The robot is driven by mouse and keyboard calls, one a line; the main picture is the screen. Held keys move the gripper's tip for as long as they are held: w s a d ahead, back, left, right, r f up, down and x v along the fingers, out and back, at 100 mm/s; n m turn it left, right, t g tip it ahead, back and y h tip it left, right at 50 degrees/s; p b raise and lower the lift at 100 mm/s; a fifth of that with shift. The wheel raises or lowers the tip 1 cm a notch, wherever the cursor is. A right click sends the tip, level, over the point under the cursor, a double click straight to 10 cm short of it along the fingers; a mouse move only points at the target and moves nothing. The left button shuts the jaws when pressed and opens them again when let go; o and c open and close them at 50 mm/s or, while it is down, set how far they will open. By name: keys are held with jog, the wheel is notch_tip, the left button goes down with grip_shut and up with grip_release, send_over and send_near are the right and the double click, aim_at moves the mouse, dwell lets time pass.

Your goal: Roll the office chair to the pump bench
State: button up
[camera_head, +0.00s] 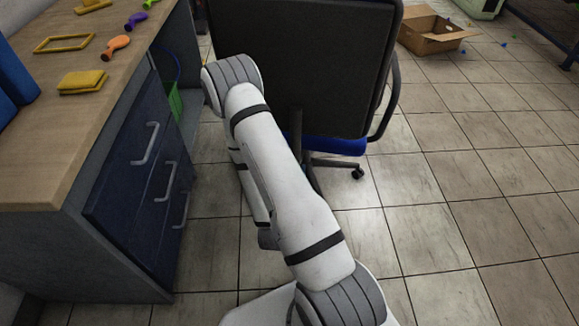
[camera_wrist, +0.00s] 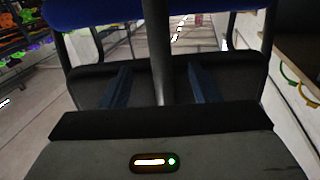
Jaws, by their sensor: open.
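The office chair stands in front of me, its large black backrest (camera_head: 305,60) facing me. Its blue seat (camera_head: 335,145) and part of a dark wheeled base show below. In the wrist view, the seat (camera_wrist: 95,12) is at the top, and a grey upright post (camera_wrist: 158,45) of the chair runs down between my two fingers. My gripper (camera_wrist: 160,80) is open, with a finger on each side of the post and gaps visible. My arm hides it in the head view. I cannot tell which bench is the pump bench.
An open cardboard box (camera_head: 430,35) sits on the floor at the back right. The tiled floor (camera_head: 470,190) on the right is clear.

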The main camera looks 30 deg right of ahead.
jog(key=shift+c, duration=0.4)
jog(key=shift+c, duration=0.3)
jog(key=w+a+r+n+g+y, duration=0.2)
jog(key=w+a+r+g+y, duration=0.2)
jog(key=a+r+g+y, duration=0.45)
jog(key=s+a+r+n+g+y, duration=0.1)
jog(key=s+r+n+g, duration=0.1)
jog(key=s+r, duration=0.4)
jog(key=s+a+r+n+g+y, duration=0.1)
jog(key=s+r, duration=0.4)
jog(key=s, duration=0.8)
jog(key=n+g, duration=0.1)
jog(key=n, duration=0.1)
jog(key=shift+a+r+n+g, duration=0.2)
jog(key=shift+r+n+g, duration=0.1)
jog(key=shift+r+g, duration=0.05)
